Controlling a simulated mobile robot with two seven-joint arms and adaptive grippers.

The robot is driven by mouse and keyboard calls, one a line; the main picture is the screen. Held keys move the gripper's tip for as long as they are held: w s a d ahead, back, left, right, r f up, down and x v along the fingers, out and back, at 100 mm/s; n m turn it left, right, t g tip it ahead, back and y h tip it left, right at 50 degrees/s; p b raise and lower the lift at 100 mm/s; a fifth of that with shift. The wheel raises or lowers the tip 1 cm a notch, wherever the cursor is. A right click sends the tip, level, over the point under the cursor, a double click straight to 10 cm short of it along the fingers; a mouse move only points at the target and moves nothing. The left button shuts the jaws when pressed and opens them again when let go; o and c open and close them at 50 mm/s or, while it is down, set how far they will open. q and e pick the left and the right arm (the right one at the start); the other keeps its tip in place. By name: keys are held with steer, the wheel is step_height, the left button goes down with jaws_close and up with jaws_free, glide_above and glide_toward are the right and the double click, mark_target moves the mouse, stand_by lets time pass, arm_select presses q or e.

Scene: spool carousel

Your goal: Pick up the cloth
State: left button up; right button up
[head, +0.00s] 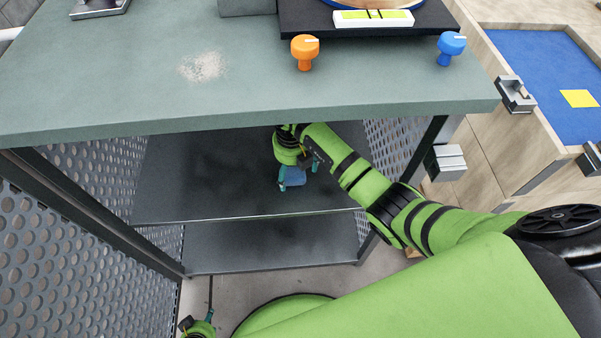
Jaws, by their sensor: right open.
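A small blue cloth (292,178) lies on the dark upper shelf (215,180) under the workbench top. My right arm reaches in from the right below the bench top. My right gripper (298,174) points down at the cloth, with its teal fingertips apart on either side of it. I cannot tell whether the fingers touch the cloth. The gripper's body hides part of the area behind the cloth. My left gripper (203,325) shows only in part at the bottom edge, below the shelves, and its fingers are not clear.
The bench top (130,90) overhangs the shelf, with an orange knob (305,52), a blue knob (451,47) and a pale dusty patch (203,66) on it. Perforated side panels (50,240) and posts bound the shelf. A lower shelf (270,247) is empty where visible.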

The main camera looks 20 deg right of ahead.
steer(key=shift+f, duration=0.4)
arm_select(q)
steer(key=shift+w+d+f, duration=0.15)
steer(key=shift+w+d, duration=0.1)
steer(key=shift+d, duration=0.15)
arm_select(e)
steer(key=shift+c, duration=0.4)
steer(key=c, duration=1.4)
steer(key=shift+o, duration=0.2)
steer(key=shift+s, duration=0.1)
